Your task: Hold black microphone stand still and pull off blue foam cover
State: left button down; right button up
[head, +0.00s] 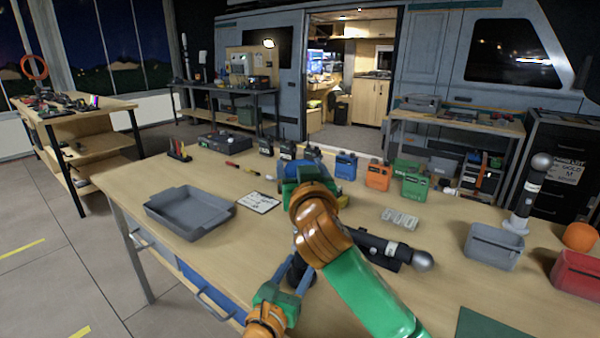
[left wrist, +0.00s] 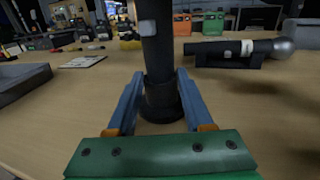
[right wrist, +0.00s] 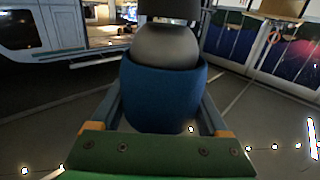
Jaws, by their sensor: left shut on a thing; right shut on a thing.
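The black microphone stand (left wrist: 157,55) rises upright between my left gripper's fingers in the left wrist view. My left gripper (left wrist: 160,105) is shut on its lower part, near the tabletop. In the head view, my left gripper (head: 285,285) is low and the stand is mostly hidden by my right arm. My right gripper (head: 307,172) is above it, shut on the blue foam cover (right wrist: 165,95). In the right wrist view, the grey microphone head (right wrist: 167,47) shows out of the cover's open end, with the black body beyond it. The cover surrounds only part of the head.
A black microphone (head: 380,246) lies in a holder right of my right arm. Another microphone (head: 530,195) stands upright at the right, near a grey bin (head: 493,247), a red bin (head: 578,275) and an orange ball (head: 580,236). A grey tray (head: 190,212) is at left. Radios line the back.

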jog(key=shift+r, duration=1.15)
jog(key=shift+r, duration=1.5)
pick_arm(q)
jog(key=shift+c, duration=1.1)
grip_release()
